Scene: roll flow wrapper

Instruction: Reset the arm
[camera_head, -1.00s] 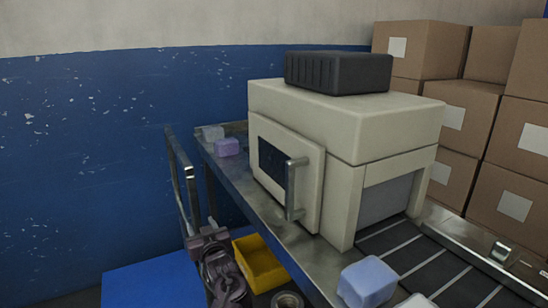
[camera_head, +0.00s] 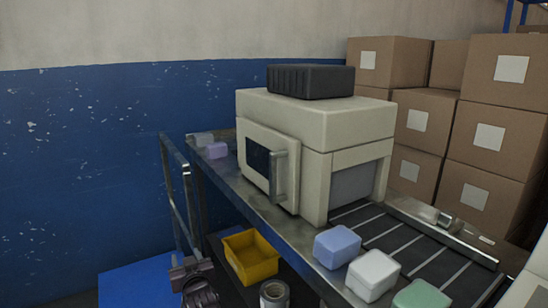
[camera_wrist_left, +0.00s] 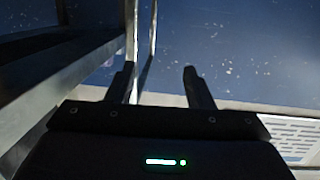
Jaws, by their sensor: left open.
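My left gripper (camera_head: 190,268) shows at the lower left of the head view, low beside the metal bench frame. In the left wrist view its two fingers (camera_wrist_left: 158,82) stand apart with nothing between them. Beyond the fingers are a metal rail and the dark blue wall. Most of my left arm is below the head picture. My right gripper is not in view.
The cream wrapping machine (camera_head: 316,120) stands on a metal bench with a conveyor (camera_head: 415,250). Blue (camera_head: 337,246), white (camera_head: 374,274) and green (camera_head: 421,295) packs sit at its front. A yellow bin (camera_head: 251,257) is below; a metal rail (camera_head: 178,190) stands close to my gripper.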

